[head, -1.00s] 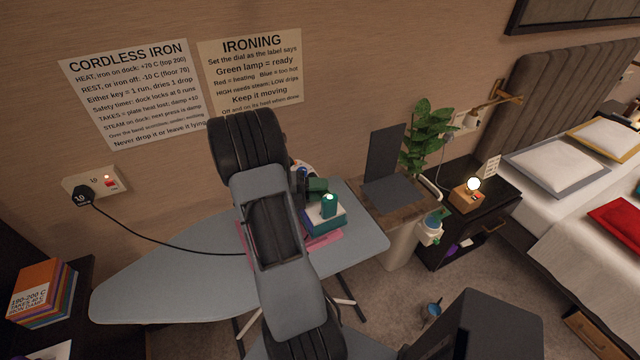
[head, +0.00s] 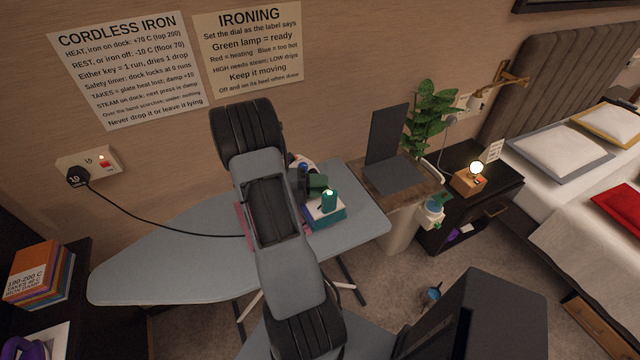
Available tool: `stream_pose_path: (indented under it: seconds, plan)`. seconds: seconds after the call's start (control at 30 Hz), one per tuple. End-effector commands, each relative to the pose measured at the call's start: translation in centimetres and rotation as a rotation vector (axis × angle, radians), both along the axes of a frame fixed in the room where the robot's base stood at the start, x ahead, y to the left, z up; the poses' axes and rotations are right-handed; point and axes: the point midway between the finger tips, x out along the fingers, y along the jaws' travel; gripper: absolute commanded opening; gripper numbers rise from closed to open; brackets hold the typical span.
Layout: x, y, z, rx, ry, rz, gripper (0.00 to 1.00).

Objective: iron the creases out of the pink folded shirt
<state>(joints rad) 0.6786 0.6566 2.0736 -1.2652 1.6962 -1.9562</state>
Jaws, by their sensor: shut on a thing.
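The cordless iron (head: 325,211), teal and white with a lit green lamp on top, is over the right part of the grey ironing board, right of my arm. My gripper (head: 312,184) is partly hidden behind my own arm and is shut on the iron. The pink folded shirt (head: 243,223) lies on the board. Whether the iron's plate touches the shirt cannot be told.
The ironing board (head: 160,262) is bare at its left end. A black cord runs from the wall socket (head: 90,165) toward it. A dark upright panel with a flat base (head: 392,175) stands right of the board. Books (head: 40,272) sit at far left; a bed is at right.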

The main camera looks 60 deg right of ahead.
Motion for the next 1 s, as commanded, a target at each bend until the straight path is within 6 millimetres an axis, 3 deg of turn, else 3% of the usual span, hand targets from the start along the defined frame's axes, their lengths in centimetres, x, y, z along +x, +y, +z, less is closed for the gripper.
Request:
stream_pose_path:
  seconds: [1.0]
  plan:
    - [0.05,-0.04,-0.41,-0.006,-0.002,0.000,0.00]
